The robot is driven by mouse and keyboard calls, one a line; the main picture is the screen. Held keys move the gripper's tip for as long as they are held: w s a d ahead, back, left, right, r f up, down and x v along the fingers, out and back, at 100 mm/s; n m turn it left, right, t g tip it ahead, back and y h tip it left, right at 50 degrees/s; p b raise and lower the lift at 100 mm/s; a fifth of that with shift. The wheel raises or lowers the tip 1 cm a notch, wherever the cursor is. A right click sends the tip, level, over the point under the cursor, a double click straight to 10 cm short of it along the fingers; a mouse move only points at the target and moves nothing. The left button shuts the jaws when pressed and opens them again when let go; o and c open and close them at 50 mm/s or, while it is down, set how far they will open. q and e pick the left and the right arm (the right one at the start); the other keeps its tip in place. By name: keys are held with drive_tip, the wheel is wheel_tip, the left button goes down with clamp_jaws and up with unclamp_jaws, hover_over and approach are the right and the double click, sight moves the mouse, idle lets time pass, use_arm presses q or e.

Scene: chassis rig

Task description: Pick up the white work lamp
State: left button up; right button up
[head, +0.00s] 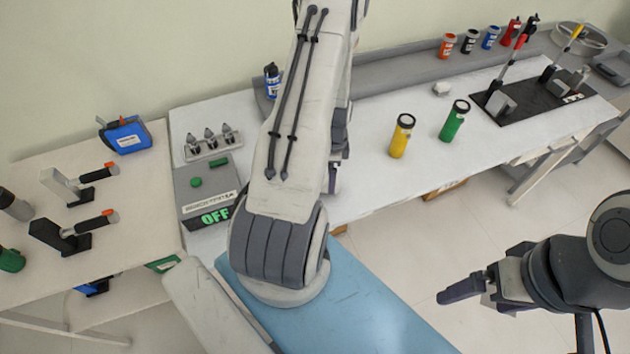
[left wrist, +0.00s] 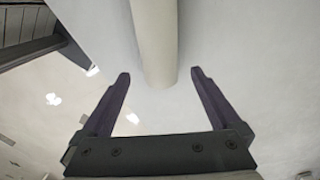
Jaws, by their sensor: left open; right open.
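In the left wrist view, a plain off-white cylinder (left wrist: 154,40) comes down from the top edge. Its rounded end lies between the fingertips of my left gripper (left wrist: 159,76), which is open with a gap on each side. It looks like the white work lamp, but its upper part is cut off. In the head view I cannot make out this lamp; my left arm covers the middle of the white table (head: 385,195). My right gripper (head: 462,291) is open and empty, at the lower right, away from the table.
A yellow cylinder (head: 401,137) and a green one (head: 454,121) stand on the white table, right of my arm. A control box (head: 207,190) reading OFF is at left. Several small cans line the back ledge. Floor at lower right is clear.

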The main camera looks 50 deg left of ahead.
use_arm(q)
drive_tip(key=shift+f+p, duration=0.4)
drive_tip(key=shift+f, duration=1.2)
clamp_jaws()
drive_tip(key=shift+r, duration=0.1)
